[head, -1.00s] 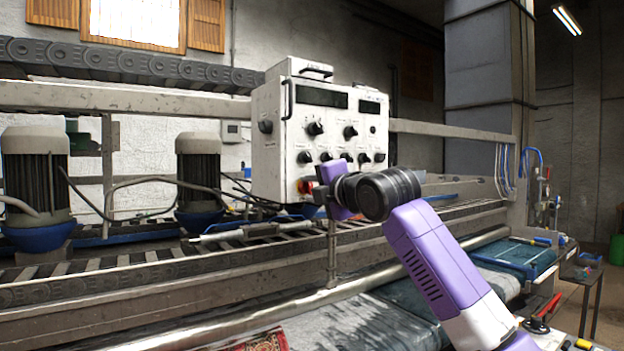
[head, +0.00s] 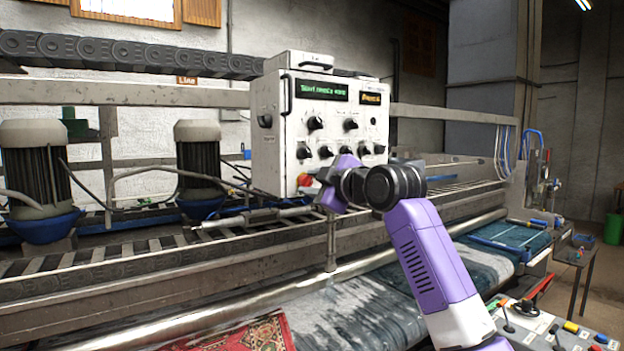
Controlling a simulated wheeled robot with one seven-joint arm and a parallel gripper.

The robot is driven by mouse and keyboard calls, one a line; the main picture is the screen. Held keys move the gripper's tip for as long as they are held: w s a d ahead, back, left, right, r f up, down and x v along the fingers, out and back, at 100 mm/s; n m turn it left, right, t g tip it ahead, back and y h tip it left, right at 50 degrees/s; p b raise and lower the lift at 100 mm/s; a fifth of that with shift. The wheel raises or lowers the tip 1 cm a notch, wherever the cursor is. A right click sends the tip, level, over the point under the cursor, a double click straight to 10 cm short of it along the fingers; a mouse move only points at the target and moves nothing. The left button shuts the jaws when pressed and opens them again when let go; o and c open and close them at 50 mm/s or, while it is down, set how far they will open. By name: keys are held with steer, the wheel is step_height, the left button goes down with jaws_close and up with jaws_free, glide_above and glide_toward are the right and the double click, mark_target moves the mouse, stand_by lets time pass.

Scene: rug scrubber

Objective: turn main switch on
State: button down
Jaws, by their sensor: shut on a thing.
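The white control box (head: 285,172) stands on a post in the middle of the head view. The red-and-yellow main switch (head: 305,180) is at the lower left of its front panel. Two displays on the panel are lit, one with green text (head: 321,90) and one with orange text (head: 371,98). My gripper (head: 318,184) is at the main switch, shut on it. The fingers and much of the switch are hidden behind my wrist, so the exact grip and the switch's angle do not show clearly.
Several black knobs (head: 315,123) fill the panel close to my wrist. A metal rail (head: 200,324) and the conveyor run below the box. A patterned red rug (head: 250,338) lies at the front. A second control panel (head: 548,330) is at the lower right.

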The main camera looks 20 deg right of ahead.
steer(key=shift+d+r+m, duration=0.2)
steer(key=shift+r+m, duration=0.05)
steer(key=shift+m, duration=0.35)
steer(key=c, duration=1.1)
jaws_free()
steer(key=shift+f, duration=0.15)
steer(key=shift+s, duration=0.3)
steer(key=shift+b+v, duration=1.05)
steer(key=shift+v, duration=2.55)
steer(key=shift+w, duration=0.1)
